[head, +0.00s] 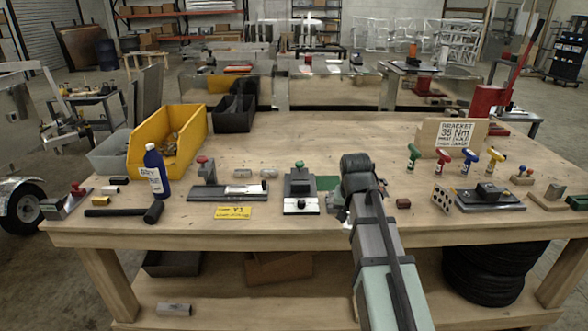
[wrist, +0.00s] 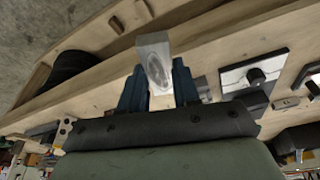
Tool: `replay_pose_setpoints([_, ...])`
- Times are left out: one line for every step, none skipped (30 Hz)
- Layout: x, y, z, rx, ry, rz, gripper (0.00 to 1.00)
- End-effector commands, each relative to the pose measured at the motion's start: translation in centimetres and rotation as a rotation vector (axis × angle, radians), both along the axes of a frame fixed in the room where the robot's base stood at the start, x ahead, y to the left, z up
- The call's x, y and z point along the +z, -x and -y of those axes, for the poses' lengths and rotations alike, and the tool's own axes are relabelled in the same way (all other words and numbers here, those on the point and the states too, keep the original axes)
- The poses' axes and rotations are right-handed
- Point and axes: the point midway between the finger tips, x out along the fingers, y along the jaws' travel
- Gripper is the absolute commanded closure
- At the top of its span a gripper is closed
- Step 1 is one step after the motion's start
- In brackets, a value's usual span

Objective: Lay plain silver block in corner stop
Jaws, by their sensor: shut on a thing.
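My gripper (wrist: 157,78) is shut on a plain silver block (wrist: 154,58), which stands out between the two blue fingers in the wrist view. In the head view my gripper (head: 338,206) is near the front edge of the workbench, just right of a dark fixture plate with a green knob (head: 300,190). The block is mostly hidden there by my arm. I cannot tell for certain which fixture is the corner stop. An angled stop on a wooden base (head: 550,196) stands at the right end of the bench.
A clamp fixture with a red knob (head: 228,192), a blue bottle (head: 155,172), a hammer (head: 126,212) and a yellow bin (head: 150,137) are to the left. Coloured-handled tools (head: 442,157) and a black-topped fixture (head: 487,194) are to the right. The back middle of the bench (head: 310,135) is clear.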

Motion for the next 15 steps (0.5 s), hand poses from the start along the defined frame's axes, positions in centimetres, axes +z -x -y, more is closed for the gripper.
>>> replay_pose_setpoints([2.2,-2.2,-0.3,-0.007,0.0,0.005,1.0])
replay_pose_setpoints([3.2,-3.3,-0.6,-0.007,0.0,0.004,1.0])
replay_pose_setpoints([4.3,-4.8,-0.9,-0.002,0.0,0.004,1.0])
replay_pose_setpoints([4.9,-6.0,-1.3,0.004,0.0,0.003,1.0])
replay_pose_setpoints([5.3,-7.1,-1.6,0.013,0.0,0.002,1.0])
replay_pose_setpoints([5.8,-8.6,-2.1,0.024,-0.001,0.0,1.0])
replay_pose_setpoints([6.0,-9.8,-2.4,0.032,0.0,0.0,1.0])
replay_pose_setpoints([6.2,-10.9,-2.8,0.041,0.0,0.0,1.0])
replay_pose_setpoints([6.3,-12.5,-3.2,0.053,0.0,0.0,1.0])
replay_pose_setpoints([6.4,-13.6,-3.6,0.061,0.0,-0.001,1.0])
replay_pose_setpoints([6.5,-14.8,-4.0,0.069,0.0,-0.001,1.0])
replay_pose_setpoints([6.5,-16.3,-4.5,0.081,0.0,-0.002,1.0])
replay_pose_setpoints([6.5,-17.5,-4.9,0.09,0.0,-0.002,1.0])
replay_pose_setpoints([6.5,-18.7,-5.3,0.099,0.001,-0.002,1.0])
replay_pose_setpoints([6.6,-20.3,-5.8,0.111,0.001,-0.001,1.0])
